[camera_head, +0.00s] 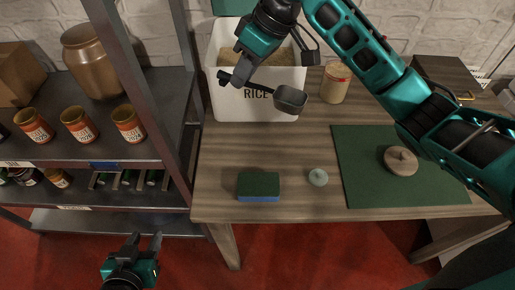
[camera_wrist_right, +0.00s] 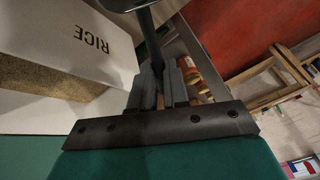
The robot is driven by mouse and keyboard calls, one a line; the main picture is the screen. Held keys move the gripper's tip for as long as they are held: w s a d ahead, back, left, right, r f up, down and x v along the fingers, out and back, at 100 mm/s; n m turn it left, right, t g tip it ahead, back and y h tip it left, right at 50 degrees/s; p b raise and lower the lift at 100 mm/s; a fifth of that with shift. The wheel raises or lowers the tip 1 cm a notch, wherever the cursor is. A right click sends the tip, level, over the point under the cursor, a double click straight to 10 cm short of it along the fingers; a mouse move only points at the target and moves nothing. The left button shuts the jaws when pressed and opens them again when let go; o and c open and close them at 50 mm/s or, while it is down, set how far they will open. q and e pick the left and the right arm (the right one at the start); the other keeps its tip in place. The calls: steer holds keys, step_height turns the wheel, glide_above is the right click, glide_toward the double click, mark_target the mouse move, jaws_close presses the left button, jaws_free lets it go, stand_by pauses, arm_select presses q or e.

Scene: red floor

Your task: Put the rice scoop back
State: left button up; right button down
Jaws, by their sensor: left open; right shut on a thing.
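The rice scoop, with its dark handle and metal cup (camera_head: 290,99), is held in front of the white rice bin (camera_head: 225,104). My right gripper (camera_head: 240,68) is shut on the scoop's handle; the cup points to the right in the head view. In the right wrist view, the handle (camera_wrist_right: 147,25) runs up from the fingers (camera_wrist_right: 157,88) and the cup is cut off at the top edge. The bin (camera_wrist_right: 60,25) is open, with grain inside. My left gripper (camera_head: 146,246) is open and empty, low over the floor beside the shelf.
The wooden table (camera_head: 225,165) bears a green-and-blue sponge (camera_head: 258,187), a small pale round object (camera_head: 318,177), a jar (camera_head: 335,83) and a green mat (camera_head: 360,170) with a brown lidded item (camera_head: 401,161). A metal shelf (camera_head: 165,90) with jars stands left; its post is near the bin.

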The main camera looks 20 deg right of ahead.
steer(key=shift+n+g, duration=0.3)
steer(key=shift+n, duration=0.1)
steer(key=f, duration=0.6)
steer(key=f+b, duration=0.1)
steer(key=f, duration=0.5)
steer(key=w+f+b, duration=0.1)
steer(key=f, duration=0.6)
steer(key=shift+a, duration=0.1)
steer(key=shift+f, duration=0.15)
steer(key=c, duration=1.1)
jaws_free()
steer(key=p+v, duration=0.1)
steer(key=v, duration=1.1)
steer(key=shift+a, duration=0.1)
